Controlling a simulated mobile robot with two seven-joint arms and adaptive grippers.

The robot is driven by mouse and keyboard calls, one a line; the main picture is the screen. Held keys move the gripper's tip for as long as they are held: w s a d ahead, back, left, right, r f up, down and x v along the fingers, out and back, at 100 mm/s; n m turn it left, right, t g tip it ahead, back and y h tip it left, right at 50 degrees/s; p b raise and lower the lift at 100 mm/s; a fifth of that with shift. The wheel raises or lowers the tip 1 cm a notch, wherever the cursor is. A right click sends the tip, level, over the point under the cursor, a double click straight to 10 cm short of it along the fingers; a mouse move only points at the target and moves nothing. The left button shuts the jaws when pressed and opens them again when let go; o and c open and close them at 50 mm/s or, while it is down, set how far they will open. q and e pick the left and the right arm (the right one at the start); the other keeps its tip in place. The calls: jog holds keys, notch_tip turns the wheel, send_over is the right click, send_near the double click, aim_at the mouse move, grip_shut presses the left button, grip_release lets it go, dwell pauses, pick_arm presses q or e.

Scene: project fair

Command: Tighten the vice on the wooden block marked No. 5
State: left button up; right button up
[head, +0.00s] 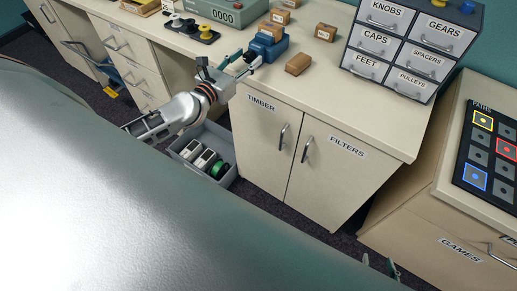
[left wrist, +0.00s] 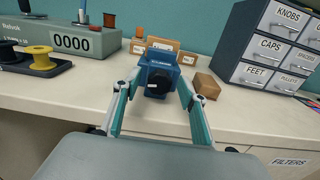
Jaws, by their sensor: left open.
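The blue vice (head: 268,45) stands on the counter near its front edge. In the left wrist view the vice (left wrist: 160,70) is straight ahead, with a round black knob (left wrist: 157,86) facing me. My left gripper (head: 246,61) is open at the counter's front edge. In the left wrist view its fingers (left wrist: 158,92) are spread to either side of the knob, not closed on it. A wooden block (head: 271,31) is at the vice's far side; I cannot read its number or tell how firmly it is held. Two tips of my right gripper (head: 380,266) show at the bottom, apart.
Loose wooden blocks (head: 298,64) (head: 325,32) lie around the vice. A labelled drawer cabinet (head: 400,45) stands to the right. Spools (left wrist: 42,60) and a grey counter device (left wrist: 80,42) are to the left. An open grey bin (head: 225,150) is below the counter.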

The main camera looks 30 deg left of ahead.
pick_arm(q)
jog(key=s, duration=0.8)
jog(key=s+d+f+m+g+h, duration=0.1)
jog(key=s+d+f+m, duration=0.3)
jog(key=m, duration=0.6)
jog(key=s+d+f+m+g+h, duration=0.1)
jog(key=s+d+f+m+g, duration=0.1)
jog(key=s+d+f+m, duration=0.2)
jog(key=s+d+f+m+g+h+p, duration=0.1)
jog(key=s+d+f+m, duration=0.3)
jog(key=m, duration=1.2)
jog(key=shift+s+d+f, duration=0.15)
jog(key=shift+d+f, duration=2)
jog(key=shift+f, duration=0.4)
pick_arm(e)
jog(key=shift+r, duration=0.25)
